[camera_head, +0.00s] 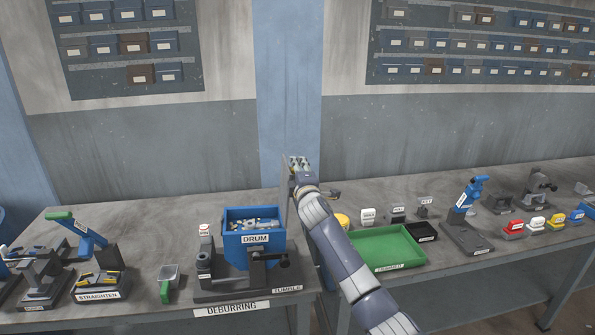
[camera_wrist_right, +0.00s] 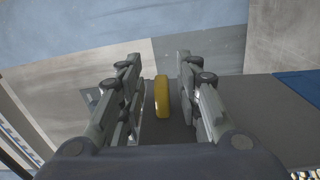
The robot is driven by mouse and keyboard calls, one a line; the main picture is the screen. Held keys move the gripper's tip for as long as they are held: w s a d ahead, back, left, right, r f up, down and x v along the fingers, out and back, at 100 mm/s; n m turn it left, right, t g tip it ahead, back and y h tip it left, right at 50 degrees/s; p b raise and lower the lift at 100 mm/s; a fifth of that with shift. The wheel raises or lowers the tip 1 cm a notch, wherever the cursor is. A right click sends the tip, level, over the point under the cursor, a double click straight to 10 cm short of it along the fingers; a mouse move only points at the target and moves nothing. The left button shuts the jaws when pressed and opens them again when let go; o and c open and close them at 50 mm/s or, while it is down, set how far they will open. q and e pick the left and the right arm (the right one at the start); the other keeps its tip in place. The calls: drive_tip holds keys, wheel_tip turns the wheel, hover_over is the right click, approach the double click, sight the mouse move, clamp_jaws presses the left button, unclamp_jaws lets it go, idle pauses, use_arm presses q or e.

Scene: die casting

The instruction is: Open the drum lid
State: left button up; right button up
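The blue drum (camera_head: 236,225), labelled DRUM, stands on a dark base on the bench. Its top is uncovered and several grey metal parts show inside. A thin grey plate, which looks like the lid (camera_head: 284,203), stands upright at the drum's right edge, seen nearly edge-on. My right gripper (camera_head: 299,163) is just right of the plate's top. In the right wrist view, the right gripper (camera_wrist_right: 161,88) is open. A yellow bar (camera_wrist_right: 162,96) shows between its fingers with gaps on both sides; I cannot tell if it belongs to the lid. My left gripper is not in view.
A green tray (camera_head: 388,248) lies to the right, partly behind my right forearm. A straightening press (camera_head: 88,235) and a small green-handled tool (camera_head: 166,285) stand left of the drum. More small tools and a blue-levered device (camera_head: 470,195) stand right. The wall is close behind the bench.

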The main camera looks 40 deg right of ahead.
drive_tip(key=v, duration=1.2)
drive_tip(key=shift+s+f, duration=0.1)
idle(0.4)
